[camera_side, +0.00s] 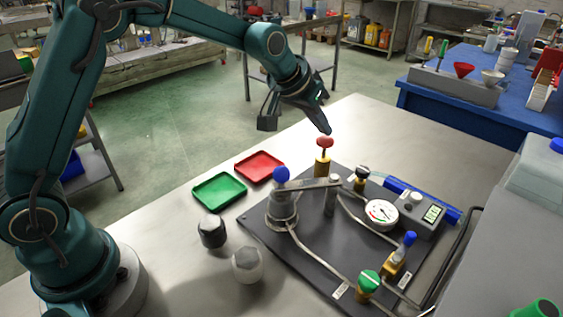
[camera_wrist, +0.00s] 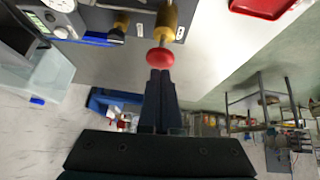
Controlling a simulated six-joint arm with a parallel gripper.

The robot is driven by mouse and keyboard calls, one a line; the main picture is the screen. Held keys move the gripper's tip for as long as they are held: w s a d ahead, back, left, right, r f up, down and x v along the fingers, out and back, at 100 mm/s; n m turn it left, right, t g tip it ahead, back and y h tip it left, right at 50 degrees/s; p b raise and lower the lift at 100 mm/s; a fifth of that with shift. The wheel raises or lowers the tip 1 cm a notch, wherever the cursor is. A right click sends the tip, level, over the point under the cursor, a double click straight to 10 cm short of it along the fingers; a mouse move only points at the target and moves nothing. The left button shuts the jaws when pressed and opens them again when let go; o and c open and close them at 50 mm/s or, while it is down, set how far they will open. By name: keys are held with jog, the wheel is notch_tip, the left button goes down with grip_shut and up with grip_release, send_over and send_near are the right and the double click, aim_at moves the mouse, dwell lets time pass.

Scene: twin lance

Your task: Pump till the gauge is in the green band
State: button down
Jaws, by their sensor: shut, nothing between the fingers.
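The round white gauge (camera_side: 381,213) stands on the dark base plate (camera_side: 320,248); its needle and bands are too small to read surely. A metal pump body (camera_side: 282,207) has a flat lever (camera_side: 312,184) and a blue ball knob (camera_side: 281,174). A red knob (camera_side: 325,142) tops a brass fitting (camera_side: 322,166) at the plate's far corner. My gripper (camera_side: 327,131) is shut and empty, its fingertips close above the red knob. In the wrist view the fingertips (camera_wrist: 160,72) lie at the red knob (camera_wrist: 160,58); contact is unclear.
A box with a digital display (camera_side: 432,213) is beside the gauge. Green-topped (camera_side: 369,280), blue-topped (camera_side: 409,238) and black-topped (camera_side: 362,172) valves stand on the plate. Green (camera_side: 219,191) and red (camera_side: 259,167) trays, a black knob (camera_side: 212,231) and a grey knob (camera_side: 248,264) lie at left.

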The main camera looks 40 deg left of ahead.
aim_at(320, 141)
jog(key=shift+f, duration=0.1)
jog(key=shift+s+f, duration=0.1)
jog(key=shift+f, duration=1.55)
jog(key=shift+r, duration=0.5)
jog(key=r, duration=0.4)
jog(key=shift+w+a, duration=0.15)
jog(key=shift+w, duration=0.05)
jog(key=v, duration=0.9)
